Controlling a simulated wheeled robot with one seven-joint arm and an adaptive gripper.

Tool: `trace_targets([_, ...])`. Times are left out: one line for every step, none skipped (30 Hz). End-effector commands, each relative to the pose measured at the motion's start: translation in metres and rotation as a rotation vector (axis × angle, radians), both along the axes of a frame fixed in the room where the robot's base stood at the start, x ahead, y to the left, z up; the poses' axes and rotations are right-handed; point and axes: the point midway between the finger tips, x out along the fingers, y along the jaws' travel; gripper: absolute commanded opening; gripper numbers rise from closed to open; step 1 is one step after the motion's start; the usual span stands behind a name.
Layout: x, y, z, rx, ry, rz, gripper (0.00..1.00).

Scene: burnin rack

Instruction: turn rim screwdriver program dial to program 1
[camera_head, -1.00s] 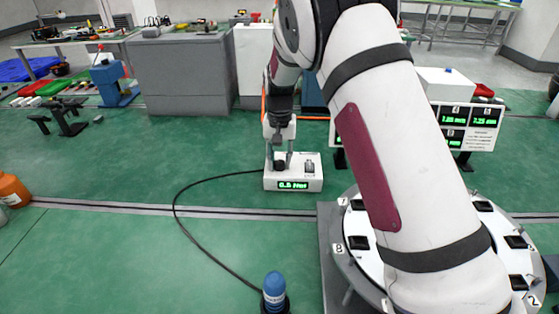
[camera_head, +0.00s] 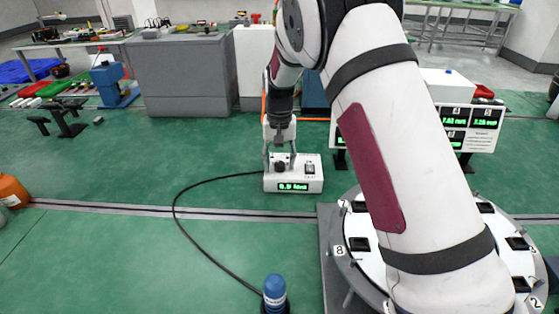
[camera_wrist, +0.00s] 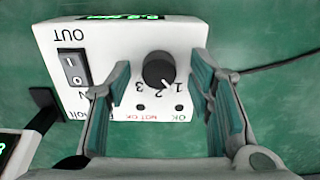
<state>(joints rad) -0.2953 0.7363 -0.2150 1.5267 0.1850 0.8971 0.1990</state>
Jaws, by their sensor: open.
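The screwdriver controller (camera_head: 308,180) is a white box with a green lit display, standing on the green bench top. In the wrist view its face (camera_wrist: 110,45) shows the black round program dial (camera_wrist: 158,69), with a white pointer mark towards the lower right. Small numerals lie along the dial's lower side; I cannot tell exactly which one the mark meets. My gripper (camera_wrist: 160,88) is open, one teal-padded finger on each side of the dial, with gaps visible.
A rocker switch (camera_wrist: 75,68) is beside the dial. A black cable (camera_head: 190,215) runs from the box to a blue-topped tool (camera_head: 274,290). The round numbered rack (camera_head: 345,262) is at right, partly behind my arm. Gauge displays (camera_head: 470,125) stand behind it.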

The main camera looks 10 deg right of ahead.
Motion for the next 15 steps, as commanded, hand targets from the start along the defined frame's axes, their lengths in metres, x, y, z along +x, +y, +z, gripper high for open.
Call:
trace_targets([0.000, 0.000, 0.000, 0.000, 0.000, -0.001, 0.48])
trace_targets([0.000, 0.000, 0.000, 0.000, 0.000, -0.001, 0.48])
trace_targets([0.000, 0.000, 0.002, 0.000, 0.000, -0.001, 0.48])
trace_targets([0.000, 0.000, 0.004, 0.000, -0.001, -0.001, 0.48])
trace_targets([0.000, 0.000, 0.006, 0.000, -0.001, -0.001, 0.48])
trace_targets([0.001, 0.000, 0.010, 0.001, -0.001, -0.001, 0.48])
trace_targets([0.001, 0.000, 0.014, 0.001, -0.001, 0.000, 0.48])
trace_targets([0.001, 0.000, 0.019, 0.001, -0.002, 0.000, 0.48])
trace_targets([0.001, 0.000, 0.027, 0.001, -0.004, 0.000, 0.48])
trace_targets([0.001, 0.000, 0.032, 0.001, -0.003, 0.000, 0.48])
trace_targets([0.001, 0.000, 0.038, 0.001, -0.004, 0.000, 0.48])
trace_targets([0.001, 0.000, 0.047, 0.000, -0.004, 0.000, 0.48])
trace_targets([0.001, 0.000, 0.054, 0.000, -0.004, 0.000, 0.48])
trace_targets([0.001, 0.000, 0.060, 0.000, -0.004, 0.000, 0.48])
trace_targets([0.001, 0.000, 0.068, 0.001, -0.004, -0.001, 0.48])
